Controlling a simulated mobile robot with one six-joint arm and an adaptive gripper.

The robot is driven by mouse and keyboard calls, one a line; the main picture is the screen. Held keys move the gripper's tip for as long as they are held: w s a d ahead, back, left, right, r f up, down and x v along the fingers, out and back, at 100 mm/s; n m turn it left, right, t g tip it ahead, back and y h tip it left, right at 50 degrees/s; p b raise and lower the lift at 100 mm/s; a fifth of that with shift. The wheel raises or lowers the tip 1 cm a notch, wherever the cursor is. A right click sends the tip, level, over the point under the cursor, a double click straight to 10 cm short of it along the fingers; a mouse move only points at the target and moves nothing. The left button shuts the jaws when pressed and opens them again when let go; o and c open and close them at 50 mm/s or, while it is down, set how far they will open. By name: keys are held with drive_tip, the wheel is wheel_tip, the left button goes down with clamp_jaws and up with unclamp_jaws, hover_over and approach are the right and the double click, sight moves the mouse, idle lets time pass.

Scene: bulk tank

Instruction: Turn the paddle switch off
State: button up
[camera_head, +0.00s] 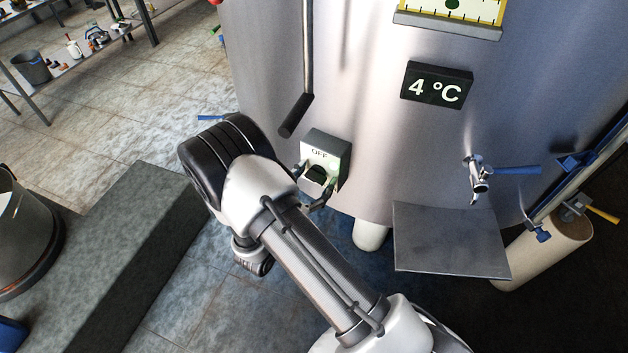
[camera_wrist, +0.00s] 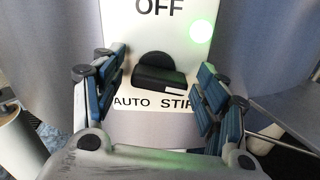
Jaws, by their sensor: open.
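The switch box (camera_head: 326,150) is mounted low on the tank's front, with "OFF" lettered at its top. In the wrist view its white plate (camera_wrist: 122,28) also shows "AUTO STIR" lettering at the bottom, partly covered by a finger, and a lit green lamp (camera_wrist: 201,32) at upper right. The black paddle (camera_wrist: 158,79) sticks out just above the lower lettering, below a dark rounded part. My gripper (camera_wrist: 163,72) is open, with one blue-padded finger on each side of the paddle and gaps between. In the head view my gripper (camera_head: 315,184) is at the box, partly hidden by my arm.
A dark-ended pipe (camera_head: 297,115) hangs just above the switch box. A 4 °C display (camera_head: 437,86), a tap (camera_head: 478,180) and a grey shelf plate (camera_head: 450,240) are to the right. A grey step (camera_head: 130,250) stands at left.

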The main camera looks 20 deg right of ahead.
drive_tip(key=c, duration=1.1)
